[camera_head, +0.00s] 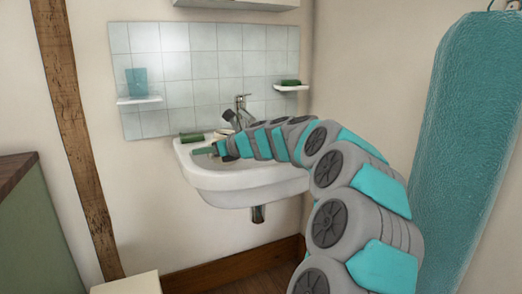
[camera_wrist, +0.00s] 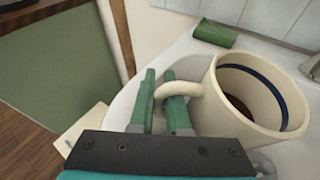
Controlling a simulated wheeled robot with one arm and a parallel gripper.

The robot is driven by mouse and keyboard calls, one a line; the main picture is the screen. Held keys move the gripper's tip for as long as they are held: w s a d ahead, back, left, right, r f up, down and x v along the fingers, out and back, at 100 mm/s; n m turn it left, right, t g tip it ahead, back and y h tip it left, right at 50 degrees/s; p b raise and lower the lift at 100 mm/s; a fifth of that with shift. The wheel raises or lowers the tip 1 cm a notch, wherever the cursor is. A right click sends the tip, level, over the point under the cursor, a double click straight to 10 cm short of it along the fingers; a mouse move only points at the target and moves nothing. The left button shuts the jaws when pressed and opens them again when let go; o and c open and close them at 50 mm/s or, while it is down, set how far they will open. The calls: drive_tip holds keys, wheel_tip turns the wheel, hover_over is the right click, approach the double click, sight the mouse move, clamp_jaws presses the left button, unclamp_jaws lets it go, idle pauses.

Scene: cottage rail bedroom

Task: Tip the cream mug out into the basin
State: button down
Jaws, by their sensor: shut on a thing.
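The cream mug (camera_wrist: 235,100) fills the right of the wrist view, with a dark blue band inside its rim and something brown low inside it. Its mouth faces up and toward the camera. My gripper (camera_wrist: 160,84) has its green fingers shut on the mug's handle (camera_wrist: 183,89). The white basin (camera_head: 245,185) hangs on the wall in the head view, and my gripper (camera_head: 206,150) is over its left part. The basin's pale surface (camera_wrist: 190,50) lies behind the mug in the wrist view. My arm hides most of the mug in the head view.
A green block-like item (camera_head: 191,136) lies on the basin's back left edge. The tap (camera_head: 242,104) stands at the back. A teal cup (camera_head: 137,82) is on the left shelf, a green item (camera_head: 290,82) on the right one. A green cabinet (camera_head: 35,235) stands left.

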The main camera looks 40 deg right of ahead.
sight(219, 138)
drive_tip(key=d+r+m+t, duration=0.1)
drive_tip(key=d+m+y, duration=0.1)
drive_tip(key=d, duration=0.1)
drive_tip(key=s+d+r+m+t+y, duration=0.1)
drive_tip(key=shift+d+r+m+t, duration=0.3)
drive_tip(key=shift+d+m, duration=0.05)
drive_tip(key=shift+m, duration=0.05)
drive_tip(key=shift+d+r+m, duration=0.2)
drive_tip(key=shift+r+m, duration=0.05)
drive_tip(key=shift+m, duration=0.05)
drive_tip(key=shift+s+d+r+m+t+y+b, duration=0.15)
drive_tip(key=shift+d+r+m+t+y+b, duration=0.3)
drive_tip(key=shift+b, duration=0.35)
drive_tip(key=shift+s+d+r+m+t+b, duration=0.1)
drive_tip(key=shift+d+r+m+t+b, duration=0.1)
drive_tip(key=shift+r+m+t+b, duration=0.25)
drive_tip(key=shift+d+r+m+t+b, duration=0.2)
drive_tip(key=shift+r+m+b, duration=0.3)
drive_tip(key=shift+r+b, duration=0.2)
drive_tip(key=shift+d+r+m+t+b, duration=0.2)
drive_tip(key=shift+r+m+t+b, duration=0.1)
drive_tip(key=shift+m+b, duration=0.15)
drive_tip(key=shift+s+d+r+b, duration=0.1)
drive_tip(key=shift+d+r+b, duration=0.1)
drive_tip(key=shift+r+b, duration=0.1)
